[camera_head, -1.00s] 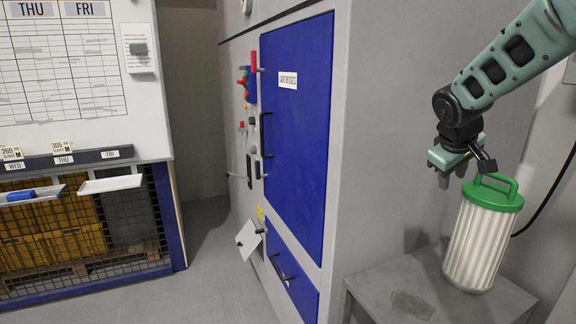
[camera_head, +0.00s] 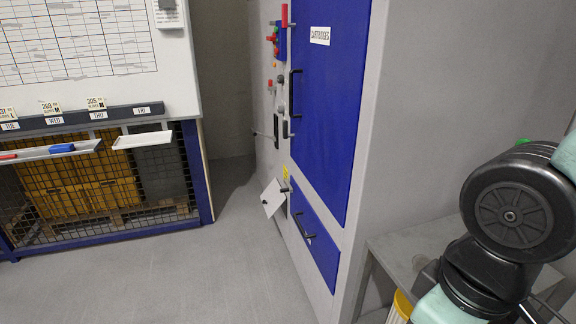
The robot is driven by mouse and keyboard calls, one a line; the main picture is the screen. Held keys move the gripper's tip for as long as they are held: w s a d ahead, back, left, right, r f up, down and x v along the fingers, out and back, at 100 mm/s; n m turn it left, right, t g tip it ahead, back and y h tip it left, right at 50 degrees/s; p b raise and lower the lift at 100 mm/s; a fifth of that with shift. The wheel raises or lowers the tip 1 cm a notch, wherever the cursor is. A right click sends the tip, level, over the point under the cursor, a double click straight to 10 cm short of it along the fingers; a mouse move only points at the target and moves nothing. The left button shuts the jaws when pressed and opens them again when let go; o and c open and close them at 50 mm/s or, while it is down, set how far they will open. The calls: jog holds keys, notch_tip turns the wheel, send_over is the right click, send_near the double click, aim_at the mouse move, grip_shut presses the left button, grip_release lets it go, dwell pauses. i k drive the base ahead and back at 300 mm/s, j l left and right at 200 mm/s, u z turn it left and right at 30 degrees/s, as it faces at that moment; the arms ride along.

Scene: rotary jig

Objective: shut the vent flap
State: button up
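A small white plate (camera_head: 272,198), which looks like the vent flap, juts out tilted from the front of the grey cabinet (camera_head: 265,95), low down at its left edge. A dark knob or latch (camera_head: 285,190) is at its upper right. The plate stands away from the cabinet face, so it looks open. My gripper is out of view; only my arm's links show at the lower right, far from the plate.
The cabinet has a tall blue door (camera_head: 325,120) and a lower blue drawer (camera_head: 312,240) with black handles. A grey bench (camera_head: 400,245) stands at right, with a yellow-rimmed cylinder (camera_head: 402,305) near it. Left is a mesh cage (camera_head: 160,200); the floor (camera_head: 220,275) between is clear.

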aim_at(272, 199)
jog(key=i+j+u, duration=0.15)
jog(key=u, duration=0.9)
jog(key=i, duration=1.8)
jog(key=i+z, duration=0.45)
jog(key=i+j+z, duration=0.2)
jog(key=z, duration=0.25)
jog(key=i, duration=0.1)
